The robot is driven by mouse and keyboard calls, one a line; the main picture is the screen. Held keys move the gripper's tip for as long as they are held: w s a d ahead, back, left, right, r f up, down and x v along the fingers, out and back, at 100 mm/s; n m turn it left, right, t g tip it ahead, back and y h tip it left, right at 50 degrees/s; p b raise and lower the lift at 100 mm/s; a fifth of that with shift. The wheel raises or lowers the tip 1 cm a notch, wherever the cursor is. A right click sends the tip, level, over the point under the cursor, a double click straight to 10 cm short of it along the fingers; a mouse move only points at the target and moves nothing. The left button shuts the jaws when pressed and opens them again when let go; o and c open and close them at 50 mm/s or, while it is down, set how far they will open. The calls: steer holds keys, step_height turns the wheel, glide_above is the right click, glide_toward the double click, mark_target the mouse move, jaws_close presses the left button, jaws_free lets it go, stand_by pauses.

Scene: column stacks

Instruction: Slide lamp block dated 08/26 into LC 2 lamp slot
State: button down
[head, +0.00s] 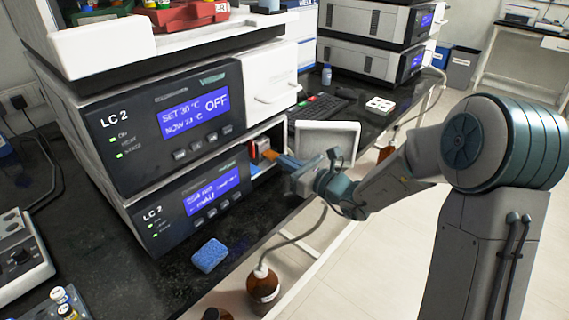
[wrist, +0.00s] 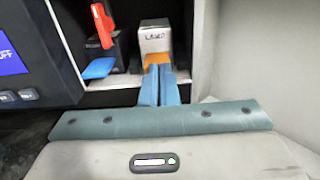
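A pale grey lamp block (wrist: 155,36) with an orange grip (wrist: 157,59) and dark writing on its face sits in the open bay (wrist: 112,85) of the lower LC 2 unit (head: 195,205). The writing is too blurred to read as a date. My gripper (wrist: 161,70) has its blue fingers close together at the orange grip, which also shows in the head view (head: 269,155). The fingers appear shut on it. In the wrist view a dark holder with a red lever (wrist: 102,25) and a blue tab (wrist: 99,68) stands left of the block.
The white door (head: 327,140) of the bay stands open on the right, close to my gripper. Another LC 2 unit (head: 165,115) sits on top. A blue sponge (head: 209,255) lies on the dark bench, and a brown bottle (head: 263,288) stands below the bench edge.

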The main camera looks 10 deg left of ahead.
steer(key=p+v, duration=0.1)
steer(key=v, duration=1.3)
steer(key=s+a+r+n+g+h+p, duration=0.1)
steer(key=s+r+n+g+h+p, duration=0.1)
steer(key=s+r+n+g+p, duration=0.4)
steer(key=s+a+r+n+g+h+p, duration=0.1)
steer(key=s+r+n+g+h+p, duration=0.2)
steer(key=s+n, duration=0.5)
steer(key=s+d+r+n+t+h+p, duration=0.1)
steer(key=s+d+r+n+h+p, duration=0.1)
steer(key=d+r+n+h+p, duration=0.2)
steer(key=s+d+r+n+t+h+p, duration=0.1)
steer(key=s+d+r+n+h+p, duration=0.2)
steer(key=d, duration=0.8)
step_height(320, 180, up, 3)
steer(key=n+h+p, duration=0.2)
steer(key=n+h, duration=0.1)
steer(key=shift+s+d+f, duration=0.15)
steer(key=shift+d, duration=0.15)
